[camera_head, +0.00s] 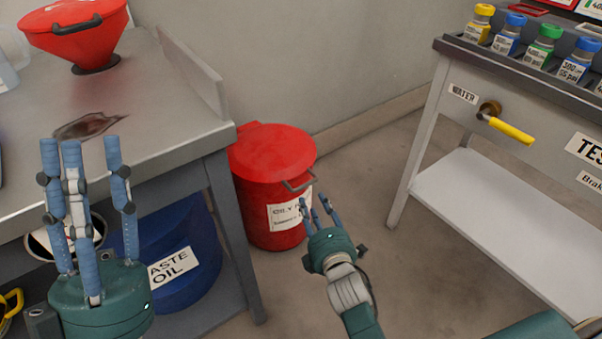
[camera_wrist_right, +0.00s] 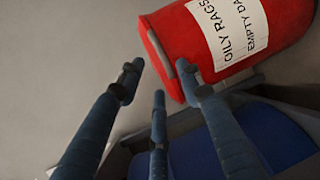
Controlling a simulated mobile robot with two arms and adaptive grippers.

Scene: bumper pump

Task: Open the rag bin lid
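The red rag bin (camera_head: 268,215) with an "OILY RAGS" label stands on the floor beside the bench leg. Its round red lid (camera_head: 272,152) lies shut on top, with a grey handle (camera_head: 299,183) at its front right edge. In the right wrist view the bin (camera_wrist_right: 225,35) is at the upper right, and the handle (camera_wrist_right: 186,82) is close to the right-hand finger; I cannot tell whether they touch. My right gripper (camera_head: 316,207) is open and empty, just in front of the handle. My left gripper (camera_head: 82,145) is open with fingers up, in front of the bench.
A metal bench (camera_head: 150,120) at left carries a red funnel (camera_head: 75,35) and a dark stained rag (camera_head: 88,126). A blue waste oil drum (camera_head: 180,250) stands under it. A test bench (camera_head: 520,200) with a yellow-handled valve (camera_head: 510,130) is at right. Floor between is clear.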

